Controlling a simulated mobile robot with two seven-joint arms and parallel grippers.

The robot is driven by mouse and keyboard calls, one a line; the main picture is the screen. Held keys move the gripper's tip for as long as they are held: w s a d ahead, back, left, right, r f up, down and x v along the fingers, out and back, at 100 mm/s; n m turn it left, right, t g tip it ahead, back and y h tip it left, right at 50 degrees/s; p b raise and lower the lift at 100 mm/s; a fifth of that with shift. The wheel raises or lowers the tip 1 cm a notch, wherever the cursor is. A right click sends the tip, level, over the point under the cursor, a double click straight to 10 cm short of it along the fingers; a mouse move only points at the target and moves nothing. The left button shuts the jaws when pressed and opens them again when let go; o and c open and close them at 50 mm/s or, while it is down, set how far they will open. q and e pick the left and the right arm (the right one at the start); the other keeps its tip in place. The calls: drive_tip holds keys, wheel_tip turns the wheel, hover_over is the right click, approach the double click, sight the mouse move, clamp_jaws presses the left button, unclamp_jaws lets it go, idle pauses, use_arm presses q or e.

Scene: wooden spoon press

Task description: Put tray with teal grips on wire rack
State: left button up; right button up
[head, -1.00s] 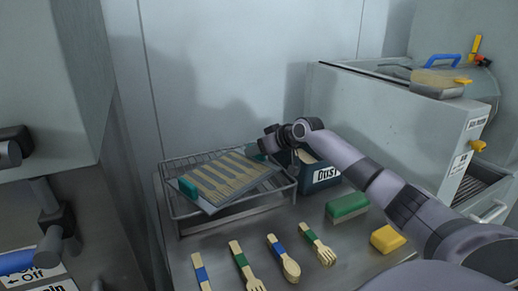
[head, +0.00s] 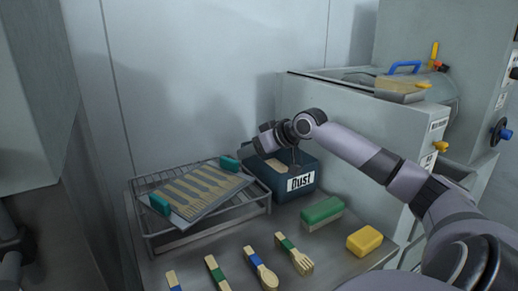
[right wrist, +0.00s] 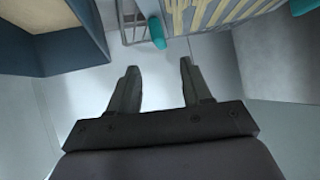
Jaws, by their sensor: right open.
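The tray (head: 205,190) with teal grips lies on the wire rack (head: 200,233), askew to it, with flat wooden cutlery pieces on it. One teal grip (head: 160,204) is at its near left end and the other (head: 230,163) at its far right end. My right gripper (head: 256,150) is beside the far grip, next to the dust bin. In the right wrist view, its fingers (right wrist: 159,68) are spread with nothing between them, and a teal grip (right wrist: 157,33) is just beyond the tips, apart from them. My left gripper is not in view.
A dark box labelled "Dust" (head: 301,182) stands right of the rack. A green block (head: 322,213), a yellow block (head: 364,241) and several wooden utensils (head: 262,270) lie on the metal table. A grey machine (head: 350,115) stands behind at the right.

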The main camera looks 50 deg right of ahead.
drive_tip(key=shift+b+v, duration=0.3)
drive_tip(key=shift+v, duration=0.95)
